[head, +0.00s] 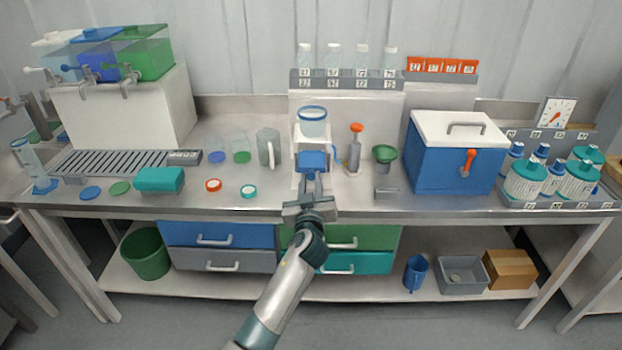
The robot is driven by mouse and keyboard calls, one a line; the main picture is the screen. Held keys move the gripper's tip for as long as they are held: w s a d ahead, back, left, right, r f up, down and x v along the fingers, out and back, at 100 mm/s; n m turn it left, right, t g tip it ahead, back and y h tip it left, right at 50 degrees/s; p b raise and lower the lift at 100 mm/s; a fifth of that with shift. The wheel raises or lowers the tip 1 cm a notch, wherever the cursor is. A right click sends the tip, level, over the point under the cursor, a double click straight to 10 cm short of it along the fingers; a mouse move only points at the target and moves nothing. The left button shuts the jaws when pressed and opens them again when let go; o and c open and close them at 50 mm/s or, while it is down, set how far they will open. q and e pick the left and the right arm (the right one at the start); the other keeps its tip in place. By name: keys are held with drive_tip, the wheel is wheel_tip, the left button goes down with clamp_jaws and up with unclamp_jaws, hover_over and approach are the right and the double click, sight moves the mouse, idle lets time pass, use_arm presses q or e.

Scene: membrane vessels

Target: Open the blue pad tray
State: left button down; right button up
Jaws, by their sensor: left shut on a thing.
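The blue pad tray (312,160) sits low in the front of a white stand (299,146) at the middle of the bench. Above it the stand holds a clear vessel (313,125) with a blue rim. My left gripper (312,176) reaches up from the bottom of the view and is shut at the front of the blue tray. The fingers hide the part of the tray that they hold. I cannot tell how far out the tray is. My right gripper is not in view.
A grey pump bottle with an orange top (354,149) and a green funnel (384,154) stand close on the right. A clear jug (268,148) stands on the left. A blue cooler box (456,160) is further right. Drawers (218,235) hang below the bench.

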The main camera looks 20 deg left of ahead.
use_arm(q)
drive_tip(key=c, duration=1.5)
unclamp_jaws()
drive_tip(key=shift+c, duration=0.2)
drive_tip(key=shift+s+d+f, duration=0.1)
drive_tip(key=shift+s+d, duration=0.05)
drive_tip(key=shift+s, duration=0.4)
drive_tip(key=b+v, duration=0.4)
drive_tip(key=v, duration=1.2)
drive_tip(key=shift+b, duration=0.35)
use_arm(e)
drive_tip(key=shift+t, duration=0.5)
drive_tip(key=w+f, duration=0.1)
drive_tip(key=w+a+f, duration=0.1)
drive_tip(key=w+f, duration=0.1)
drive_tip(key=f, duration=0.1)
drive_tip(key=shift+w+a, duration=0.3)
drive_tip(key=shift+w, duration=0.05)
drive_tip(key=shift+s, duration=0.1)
